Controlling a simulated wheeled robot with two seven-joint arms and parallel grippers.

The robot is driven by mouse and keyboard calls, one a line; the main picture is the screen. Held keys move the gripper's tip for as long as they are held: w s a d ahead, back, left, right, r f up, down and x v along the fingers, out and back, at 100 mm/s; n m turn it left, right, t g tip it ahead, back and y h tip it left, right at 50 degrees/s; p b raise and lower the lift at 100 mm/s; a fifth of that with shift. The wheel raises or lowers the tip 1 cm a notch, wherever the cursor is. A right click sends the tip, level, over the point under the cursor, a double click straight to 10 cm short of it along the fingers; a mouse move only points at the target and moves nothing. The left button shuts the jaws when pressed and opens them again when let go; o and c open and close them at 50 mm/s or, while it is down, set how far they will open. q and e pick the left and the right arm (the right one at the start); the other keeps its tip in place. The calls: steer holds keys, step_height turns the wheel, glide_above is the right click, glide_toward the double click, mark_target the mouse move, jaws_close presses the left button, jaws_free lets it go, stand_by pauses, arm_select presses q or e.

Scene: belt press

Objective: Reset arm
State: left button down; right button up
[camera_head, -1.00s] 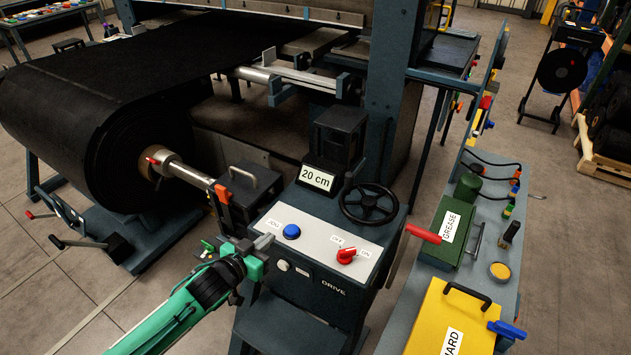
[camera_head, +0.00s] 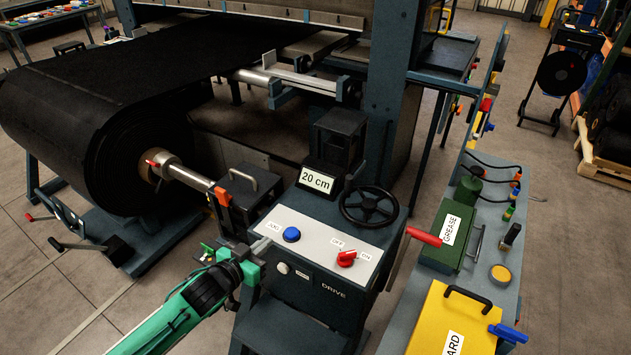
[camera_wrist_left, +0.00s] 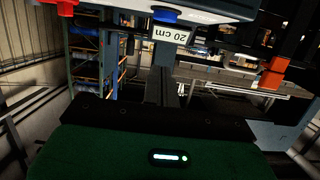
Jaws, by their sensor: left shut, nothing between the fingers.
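My left arm, green and black, comes in from the lower left of the head view. Its left gripper (camera_head: 260,249) is shut and empty, beside the upper left corner of the drive console (camera_head: 322,248). The console's white panel carries a blue JOG button (camera_head: 292,234) and a red OFF/ON switch (camera_head: 346,258) whose knob points toward the ON side. In the left wrist view the blue button (camera_wrist_left: 166,16) and the 20 cm display (camera_wrist_left: 171,34) appear upside down at the top. My right gripper is not in view.
A black handwheel (camera_head: 370,205) stands on the console's right. Left of the console are an orange-marked post (camera_head: 222,196) and the roller shaft of a large black belt roll (camera_head: 95,130). A side bench at the right holds a green GREASE box (camera_head: 447,236) and a yellow box (camera_head: 450,318).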

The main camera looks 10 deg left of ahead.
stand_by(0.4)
arm_select(q)
steer(key=s+a+f+n+g+y, duration=0.1)
steer(key=s+a+f+g, duration=0.2)
steer(key=f, duration=0.8)
steer(key=s+a+f+g+y, duration=0.15)
steer(key=s+f, duration=0.25)
steer(key=f, duration=0.7)
steer(key=s+a+f+n+g+y, duration=0.1)
steer(key=s+a+f+y, duration=0.2)
steer(key=f, duration=0.8)
steer(key=s+f+g, duration=0.3)
steer(key=s+f, duration=1)
steer(key=s, duration=0.2)
steer(key=s+d+f+g, duration=0.1)
steer(key=s+f, duration=0.2)
steer(key=s, duration=0.4)
steer(key=s+d+f+g, duration=0.2)
steer(key=s+f, duration=0.1)
steer(key=s, duration=0.5)
steer(key=s+d+f+g, duration=0.1)
steer(key=s+f+g, duration=0.1)
steer(key=s, duration=0.6)
steer(key=shift+s+d+f, duration=0.2)
steer(key=shift+d+f, duration=0.1)
steer(key=shift+f, duration=0.45)
steer(key=shift+w, duration=0.1)
